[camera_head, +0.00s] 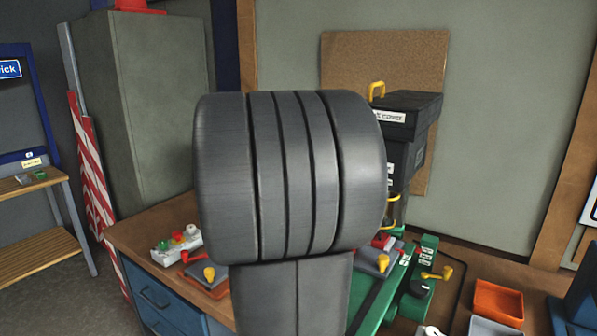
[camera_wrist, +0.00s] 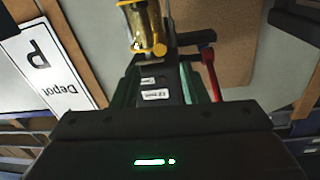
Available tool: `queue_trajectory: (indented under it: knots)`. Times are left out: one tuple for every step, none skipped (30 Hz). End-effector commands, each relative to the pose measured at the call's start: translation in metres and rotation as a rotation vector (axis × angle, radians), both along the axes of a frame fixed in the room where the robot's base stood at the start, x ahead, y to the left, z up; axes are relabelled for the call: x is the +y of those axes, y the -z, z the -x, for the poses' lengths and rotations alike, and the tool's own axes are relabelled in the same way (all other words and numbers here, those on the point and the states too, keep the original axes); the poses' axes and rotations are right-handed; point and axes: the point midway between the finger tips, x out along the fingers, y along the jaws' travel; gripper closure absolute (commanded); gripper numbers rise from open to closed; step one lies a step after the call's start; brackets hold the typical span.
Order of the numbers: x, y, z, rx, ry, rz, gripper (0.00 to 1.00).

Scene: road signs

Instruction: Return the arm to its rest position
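In the head view, a large dark grey banded joint (camera_head: 290,175), apparently part of my own arm, fills the middle and hides much of the bench. My gripper does not show there. In the wrist view, the dark body of my gripper (camera_wrist: 160,130) spans the lower part, with a lit green strip on it. Beyond it are dark and green upright parts with white labels, a yellow-ended part and a red handle (camera_wrist: 210,75). I cannot tell which of these are fingers, or whether anything is held.
The wooden bench (camera_head: 130,236) carries small coloured parts and a green machine (camera_head: 415,275). An orange bin (camera_head: 497,300) is at right. A grey cabinet (camera_head: 150,100) and a low wooden shelf (camera_head: 38,225) are at left. A Depot sign (camera_wrist: 50,65) shows in the wrist view.

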Motion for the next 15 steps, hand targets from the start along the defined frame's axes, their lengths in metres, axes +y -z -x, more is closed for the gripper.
queue_trajectory:
  knots:
    - [-0.007, -0.001, -0.007, 0.001, 0.004, 0.000, 0.60]
    - [-0.010, -0.001, -0.011, 0.002, 0.004, 0.000, 0.60]
    - [-0.015, 0.000, -0.017, 0.002, 0.005, 0.001, 0.60]
    - [-0.019, -0.001, -0.022, 0.001, 0.004, 0.000, 0.60]
    - [-0.022, -0.001, -0.026, 0.003, 0.004, -0.001, 0.60]
    - [-0.028, -0.001, -0.032, 0.002, 0.004, 0.001, 0.60]
    - [-0.031, -0.001, -0.037, 0.002, 0.004, 0.000, 0.60]
    - [-0.035, -0.001, -0.041, 0.003, 0.004, -0.001, 0.60]
    - [-0.039, -0.001, -0.046, 0.002, 0.003, -0.001, 0.60]
    - [-0.042, -0.001, -0.050, 0.002, 0.003, -0.001, 0.60]
    - [-0.045, -0.001, -0.054, 0.003, 0.004, -0.001, 0.60]
    - [-0.048, -0.001, -0.058, 0.002, 0.002, 0.000, 0.60]
    - [-0.050, -0.001, -0.061, 0.002, 0.001, -0.001, 0.60]
    - [-0.052, -0.001, -0.064, 0.002, 0.001, -0.001, 0.60]
    - [-0.055, 0.000, -0.067, 0.002, 0.002, -0.001, 0.60]
